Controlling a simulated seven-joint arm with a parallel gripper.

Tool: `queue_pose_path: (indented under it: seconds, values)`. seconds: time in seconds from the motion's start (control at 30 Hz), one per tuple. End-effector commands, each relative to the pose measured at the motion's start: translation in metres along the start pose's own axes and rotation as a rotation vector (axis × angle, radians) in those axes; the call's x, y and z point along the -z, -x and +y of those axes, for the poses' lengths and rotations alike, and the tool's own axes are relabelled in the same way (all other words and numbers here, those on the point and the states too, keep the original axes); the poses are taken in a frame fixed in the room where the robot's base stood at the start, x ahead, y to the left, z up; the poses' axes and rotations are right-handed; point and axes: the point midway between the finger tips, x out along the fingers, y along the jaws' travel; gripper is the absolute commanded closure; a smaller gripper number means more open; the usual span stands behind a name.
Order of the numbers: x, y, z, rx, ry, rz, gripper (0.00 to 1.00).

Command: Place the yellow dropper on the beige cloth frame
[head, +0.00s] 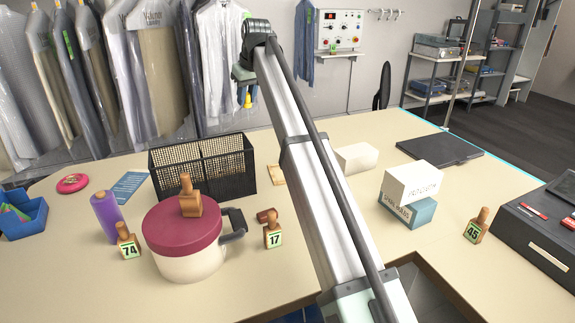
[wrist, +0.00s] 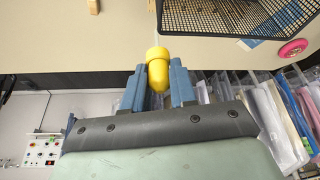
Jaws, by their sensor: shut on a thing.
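The yellow dropper (wrist: 158,68) is held between the two blue fingers of my gripper (wrist: 157,82) in the wrist view. In the head view, the dropper (head: 248,98) hangs below my gripper (head: 245,88), up in the air past the far edge of the table and in front of the hanging garments. I cannot clearly pick out the beige cloth frame. A small flat tan piece (head: 277,175) lies on the table right of the black mesh basket; I cannot tell whether it is the frame.
The black mesh basket (head: 205,170) stands near the far edge. A lidded pot (head: 185,250), purple bottle (head: 108,217), numbered stamps, white box (head: 357,157) and stacked boxes (head: 412,184) stand around the table. My arm crosses the middle. Bagged garments (head: 150,75) hang behind.

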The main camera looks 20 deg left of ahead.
Motion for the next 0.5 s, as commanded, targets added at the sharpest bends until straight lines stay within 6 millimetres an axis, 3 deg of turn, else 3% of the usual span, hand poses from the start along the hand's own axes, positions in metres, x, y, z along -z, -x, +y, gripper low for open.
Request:
queue_pose_path:
  seconds: [0.03, 0.2, 0.5]
  values:
    - [-0.001, 0.001, 0.025, -0.003, -0.008, 0.001, 1.00]
    - [-0.009, 0.004, 0.079, -0.005, -0.012, 0.004, 1.00]
    - [-0.021, 0.008, 0.140, -0.008, -0.019, 0.008, 1.00]
